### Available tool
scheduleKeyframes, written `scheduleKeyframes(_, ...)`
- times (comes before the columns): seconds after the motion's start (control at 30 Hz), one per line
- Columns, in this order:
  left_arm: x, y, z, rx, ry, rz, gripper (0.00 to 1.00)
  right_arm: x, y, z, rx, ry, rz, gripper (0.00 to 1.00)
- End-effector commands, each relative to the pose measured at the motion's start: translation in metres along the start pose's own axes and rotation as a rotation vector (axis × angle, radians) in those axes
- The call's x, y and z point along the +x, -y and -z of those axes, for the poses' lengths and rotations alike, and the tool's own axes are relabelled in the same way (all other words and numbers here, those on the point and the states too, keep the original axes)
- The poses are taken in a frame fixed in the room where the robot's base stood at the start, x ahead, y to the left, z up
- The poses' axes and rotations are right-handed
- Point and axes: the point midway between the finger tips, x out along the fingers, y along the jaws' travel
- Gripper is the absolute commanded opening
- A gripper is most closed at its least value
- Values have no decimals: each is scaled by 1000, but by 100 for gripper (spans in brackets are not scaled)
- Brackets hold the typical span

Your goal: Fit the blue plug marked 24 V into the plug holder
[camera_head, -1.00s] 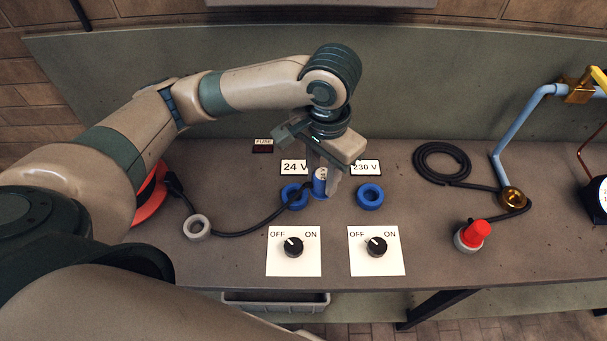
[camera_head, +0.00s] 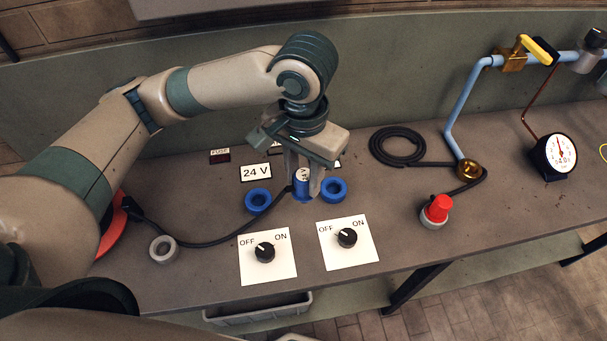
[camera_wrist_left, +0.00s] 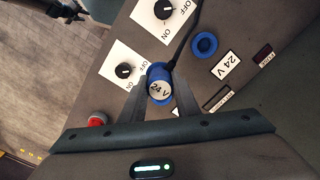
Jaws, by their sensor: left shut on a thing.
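My left gripper (camera_head: 303,185) is shut on a blue plug (camera_head: 302,186), with one finger on each side. The plug is roughly upright, and its pale top reads 24 V in the left wrist view (camera_wrist_left: 160,90). A black cable runs left from it. In the head view it appears between two blue ring sockets. The left socket (camera_head: 258,201) is by the 24 V sign (camera_head: 256,172); the right socket (camera_head: 334,190) is by a sign mostly hidden by my gripper. A grey ring (camera_head: 163,249), possibly the plug holder, lies at the left. The plug's height above the bench is unclear.
Two OFF/ON switch plates (camera_head: 267,256) (camera_head: 347,243) sit in front of the sockets. A red button (camera_head: 437,208), brass fitting (camera_head: 468,170), coiled black hose (camera_head: 397,146) and gauge (camera_head: 560,153) stand to the right. The bench front between grey ring and left plate is clear.

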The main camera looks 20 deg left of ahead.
Motion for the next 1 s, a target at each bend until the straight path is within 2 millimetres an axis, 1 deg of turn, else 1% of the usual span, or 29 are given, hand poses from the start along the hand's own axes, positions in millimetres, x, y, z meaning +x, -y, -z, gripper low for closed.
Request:
scheduleKeyframes(0.17,7,0,0,0,2,0,2,2,0,0,0,0,0,31)
scheduleKeyframes(0.5,39,0,0,-1,2,0,2,11,0,-1,0,0,0,31)
scheduleKeyframes(0.6,46,0,0,-1,1,0,2,12,0,-1,0,0,0,31)
scheduleKeyframes(0.73,50,0,0,0,-1,0,2,13,0,-1,0,0,0,31)
scheduleKeyframes(1.0,50,0,0,0,-1,0,2,12,0,-1,0,0,0,31)
